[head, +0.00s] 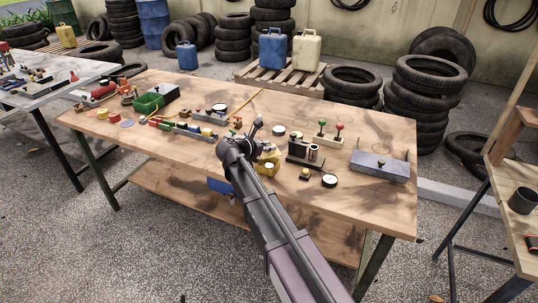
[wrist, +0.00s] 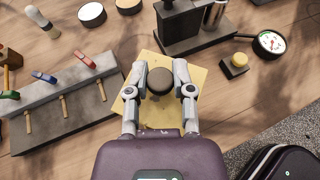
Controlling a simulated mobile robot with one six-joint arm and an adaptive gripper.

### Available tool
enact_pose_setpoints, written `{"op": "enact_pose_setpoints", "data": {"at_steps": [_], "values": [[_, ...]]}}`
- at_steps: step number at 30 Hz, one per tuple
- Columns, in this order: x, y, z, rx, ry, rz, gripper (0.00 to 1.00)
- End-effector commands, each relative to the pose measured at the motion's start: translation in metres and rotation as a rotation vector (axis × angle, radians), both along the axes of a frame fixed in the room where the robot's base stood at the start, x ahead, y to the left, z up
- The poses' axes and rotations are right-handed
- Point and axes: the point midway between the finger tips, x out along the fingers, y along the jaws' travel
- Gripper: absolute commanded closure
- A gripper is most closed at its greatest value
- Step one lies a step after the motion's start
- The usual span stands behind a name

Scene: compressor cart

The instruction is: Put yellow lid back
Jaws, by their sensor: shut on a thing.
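The yellow lid (wrist: 152,116) is a flat square plate with a dark round knob (wrist: 160,82) in its middle, in the wrist view. My gripper (wrist: 160,77) is shut on the knob, one finger on each side. In the head view, yellow shows beside my wrist on the wooden workbench: an upper yellow part (head: 271,154) and a yellow block-like body (head: 267,169) below it. My arm hides part of both. I cannot tell whether the lid touches the body below it.
A dark stand with a metal cylinder (wrist: 214,14) is close behind the lid. A grey block with coloured levers (wrist: 65,98) lies to its left. A yellow button (wrist: 239,60) and a gauge (wrist: 271,42) are to the right. The bench's front edge is near.

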Motion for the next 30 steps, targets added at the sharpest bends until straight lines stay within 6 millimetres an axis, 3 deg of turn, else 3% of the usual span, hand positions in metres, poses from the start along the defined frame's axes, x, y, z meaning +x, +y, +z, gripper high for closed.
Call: {"op": "enact_pose_setpoints", "data": {"at_steps": [8,21,30], "values": [[0.0,0.0,-0.004,0.0,0.0,0.0,1.0],[-0.001,0.0,-0.034,0.0,0.0,0.0,1.0],[-0.001,0.0,-0.035,0.0,0.0,0.0,1.0]]}}
